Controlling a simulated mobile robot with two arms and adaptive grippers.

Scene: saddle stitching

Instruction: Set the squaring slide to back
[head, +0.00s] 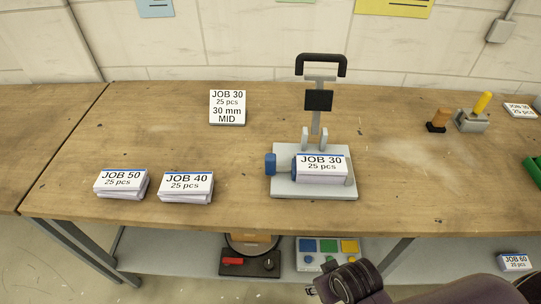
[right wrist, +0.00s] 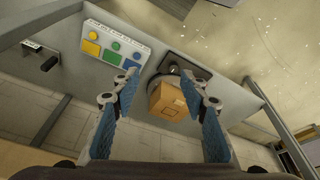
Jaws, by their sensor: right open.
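A grey stapling press (head: 318,105) stands on the bench with an upright lever and a black handle. A stack labelled JOB 30 (head: 321,167) lies on its pale base plate (head: 312,190). A blue knob (head: 270,164) sticks out at the left of the stack, with a grey and blue part between them. I cannot tell which part is the squaring slide or its setting. My right gripper (right wrist: 165,78) is open and empty in the right wrist view, pointing at the lower shelf. My right arm shows at the bottom of the head view, below the bench front. My left gripper is out of view.
JOB 50 (head: 121,183) and JOB 40 (head: 186,186) stacks lie left of the press. A JOB 30 MID card (head: 227,107) stands behind. A colour-button panel (right wrist: 117,45) and cardboard box (right wrist: 168,100) are on the lower shelf. The bench right of the press is mostly clear.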

